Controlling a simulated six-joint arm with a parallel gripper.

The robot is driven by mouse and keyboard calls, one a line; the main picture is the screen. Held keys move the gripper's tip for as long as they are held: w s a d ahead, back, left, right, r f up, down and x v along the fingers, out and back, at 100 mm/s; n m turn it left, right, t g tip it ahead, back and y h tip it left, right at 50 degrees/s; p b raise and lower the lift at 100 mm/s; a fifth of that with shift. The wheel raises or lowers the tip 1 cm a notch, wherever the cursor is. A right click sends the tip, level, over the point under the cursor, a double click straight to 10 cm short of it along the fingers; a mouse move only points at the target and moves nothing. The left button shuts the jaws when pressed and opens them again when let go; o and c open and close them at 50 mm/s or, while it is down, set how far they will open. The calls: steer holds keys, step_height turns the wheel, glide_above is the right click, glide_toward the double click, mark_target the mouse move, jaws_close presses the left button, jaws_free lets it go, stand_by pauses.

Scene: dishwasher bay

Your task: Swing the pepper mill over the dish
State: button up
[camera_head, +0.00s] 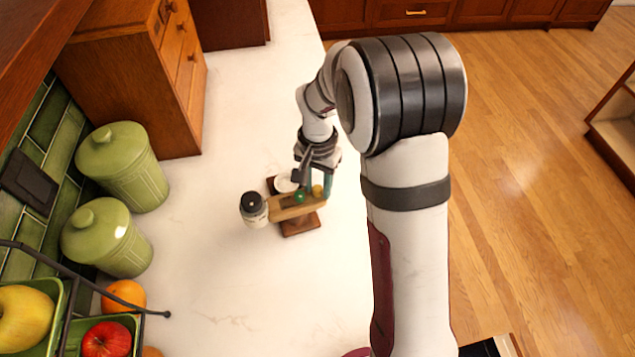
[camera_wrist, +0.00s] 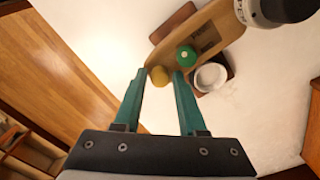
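The pepper mill (camera_head: 254,208), pale with a black top, sits at the left end of a wooden swing arm (camera_head: 285,210). In the wrist view the mill (camera_wrist: 284,9) is at the top right, away from the small white dish (camera_wrist: 211,77). The dish (camera_head: 285,184) rests on a dark wooden base (camera_head: 300,226), behind the arm in the head view. A green knob (camera_wrist: 186,55) is on the arm. My gripper (camera_head: 320,188) is open; contact cannot be told.
Two green canisters (camera_head: 122,167) stand at the left by the tiled wall. A fruit rack (camera_head: 75,325) with a thin dark rod is at the lower left. Wooden drawers (camera_head: 165,80) stand behind. The white counter (camera_head: 220,290) is clear in front.

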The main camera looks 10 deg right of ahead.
jaws_close()
stand_by(1.1)
